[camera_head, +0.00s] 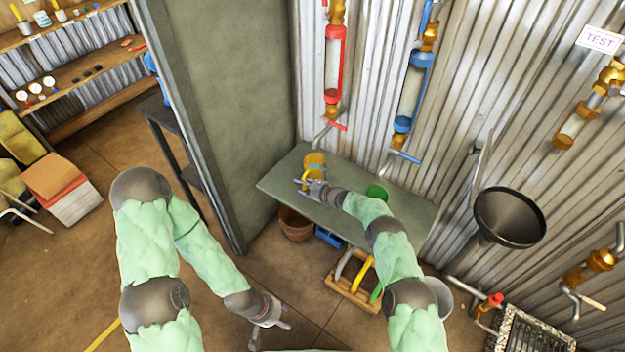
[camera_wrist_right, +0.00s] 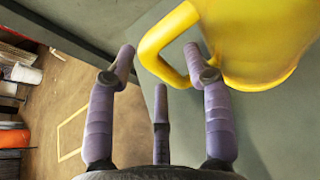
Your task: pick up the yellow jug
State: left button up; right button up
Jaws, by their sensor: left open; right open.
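The yellow jug (camera_head: 315,163) stands on the grey-green bench (camera_head: 405,203) against the corrugated wall. In the right wrist view the jug (camera_wrist_right: 262,40) fills the upper right, with its looped handle (camera_wrist_right: 160,45) toward the fingers. My right gripper (camera_head: 310,186) is open at the jug's near side; in the wrist view its purple fingers (camera_wrist_right: 160,80) lie around the handle's lower end, and I cannot tell whether they touch it. My left gripper (camera_head: 283,325) is open and empty, low over the floor, well away from the jug.
A green container (camera_head: 376,192) stands on the bench right of the jug, beside my right forearm. A green partition (camera_head: 235,90) rises left of the bench. Below are a terracotta pot (camera_head: 295,224) and a wooden crate (camera_head: 352,293). A black funnel (camera_head: 510,217) is at right.

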jog(key=shift+w+a+f, duration=0.15)
jog(key=shift+w+a, duration=0.2)
grip_shut()
jog(key=shift+r, duration=0.2)
